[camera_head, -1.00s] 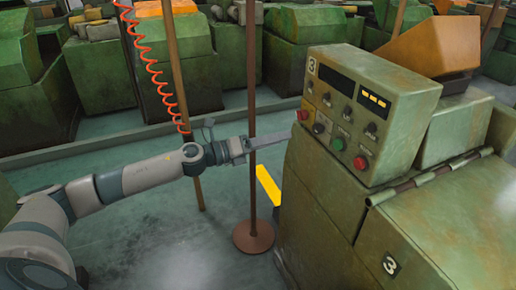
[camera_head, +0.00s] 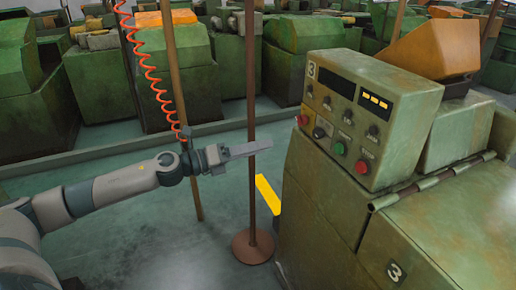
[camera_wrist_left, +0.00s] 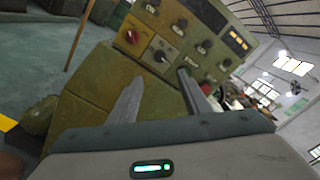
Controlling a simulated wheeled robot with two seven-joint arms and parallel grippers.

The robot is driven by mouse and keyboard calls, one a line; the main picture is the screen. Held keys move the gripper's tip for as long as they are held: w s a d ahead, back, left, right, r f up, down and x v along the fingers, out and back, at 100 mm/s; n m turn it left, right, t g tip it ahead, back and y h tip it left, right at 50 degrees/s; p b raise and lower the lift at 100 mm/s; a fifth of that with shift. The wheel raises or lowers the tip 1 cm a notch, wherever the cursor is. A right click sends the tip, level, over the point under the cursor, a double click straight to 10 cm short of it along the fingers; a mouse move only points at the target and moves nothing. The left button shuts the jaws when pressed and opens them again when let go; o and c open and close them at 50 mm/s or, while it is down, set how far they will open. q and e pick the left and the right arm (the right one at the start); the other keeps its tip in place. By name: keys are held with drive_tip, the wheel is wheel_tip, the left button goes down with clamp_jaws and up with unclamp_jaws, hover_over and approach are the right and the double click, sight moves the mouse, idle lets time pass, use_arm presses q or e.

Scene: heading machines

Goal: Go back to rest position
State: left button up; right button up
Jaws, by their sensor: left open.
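My left gripper (camera_head: 245,150) reaches in from the left in the head view, in the air left of the control panel and apart from it. Its two fingers (camera_wrist_left: 160,98) show spread and empty in the left wrist view. The green control panel (camera_head: 355,110), marked 3, has knobs and buttons. The panel also shows in the left wrist view (camera_wrist_left: 195,50), beyond the fingers. My right gripper is out of view.
A thin brown pole (camera_head: 251,200) on a round base stands close to my left gripper. A second pole (camera_head: 178,80) and a coiled orange hose (camera_head: 150,75) are behind my arm. The machine body (camera_head: 450,220) fills the right. Open floor (camera_head: 150,240) lies at lower left.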

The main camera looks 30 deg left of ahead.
use_arm(q)
drive_tip(key=a+f+n+y, duration=0.25)
drive_tip(key=f+n, duration=0.55)
drive_tip(key=f, duration=0.8)
drive_tip(key=a+f+n+y, duration=0.1)
drive_tip(key=f+n+y, duration=0.3)
drive_tip(key=f+n, duration=0.75)
drive_tip(key=s+d+f+n+g+y, duration=0.15)
drive_tip(key=s+f, duration=0.25)
drive_tip(key=f, duration=0.7)
drive_tip(key=s+d+f+n+y, duration=0.15)
drive_tip(key=s+f, duration=0.35)
drive_tip(key=f, duration=0.6)
drive_tip(key=s+d+f+n+g, duration=0.2)
drive_tip(key=s+d+f, duration=0.3)
drive_tip(key=s+f, duration=0.3)
drive_tip(key=s+d+f+n+g, duration=0.2)
drive_tip(key=s+d+f+n, duration=0.2)
drive_tip(key=s+f, duration=0.3)
drive_tip(key=s+d+f+n+g, duration=0.2)
drive_tip(key=s+d+f, duration=0.4)
drive_tip(key=s, duration=0.9)
wheel_tip(320, 180, down, 3)
drive_tip(key=shift+d+r+n, duration=0.2)
drive_tip(key=shift+d+n, duration=0.2)
drive_tip(key=shift+n, duration=0.45)
drive_tip(key=shift+o, duration=0.4)
drive_tip(key=shift+w, duration=0.1)
